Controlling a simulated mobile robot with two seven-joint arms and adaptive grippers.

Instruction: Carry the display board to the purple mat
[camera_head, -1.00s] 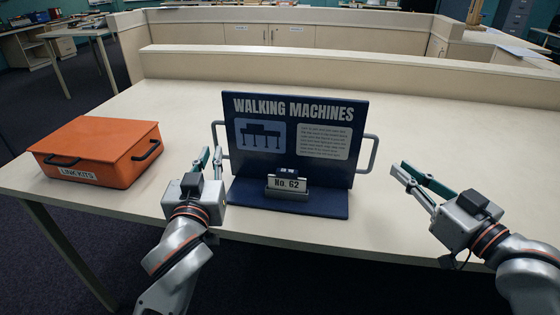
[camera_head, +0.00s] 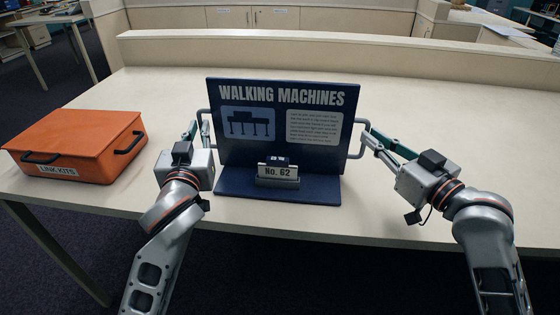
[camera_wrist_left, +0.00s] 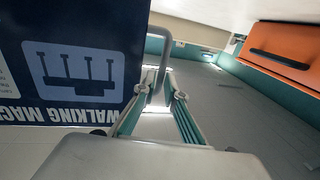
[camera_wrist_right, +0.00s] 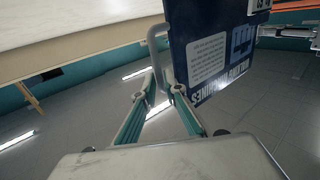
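The dark blue display board (camera_head: 280,150), titled WALKING MACHINES, stands upright on its base on the cream table, with a grey handle on each side. A No. 62 card stand (camera_head: 278,175) sits on its base. My left gripper (camera_head: 198,132) is at the left handle (camera_head: 203,118); in the left wrist view its fingers (camera_wrist_left: 161,92) are apart with the handle (camera_wrist_left: 165,50) between them. My right gripper (camera_head: 369,135) is at the right handle (camera_head: 359,140); in the right wrist view its fingers (camera_wrist_right: 158,92) are apart on either side of the handle (camera_wrist_right: 152,45). No purple mat is in view.
An orange LINK KITS box (camera_head: 75,145) sits at the left of the table (camera_head: 450,150). A low raised ledge (camera_head: 300,52) runs along the table's back. The tabletop right of the board and behind it is clear.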

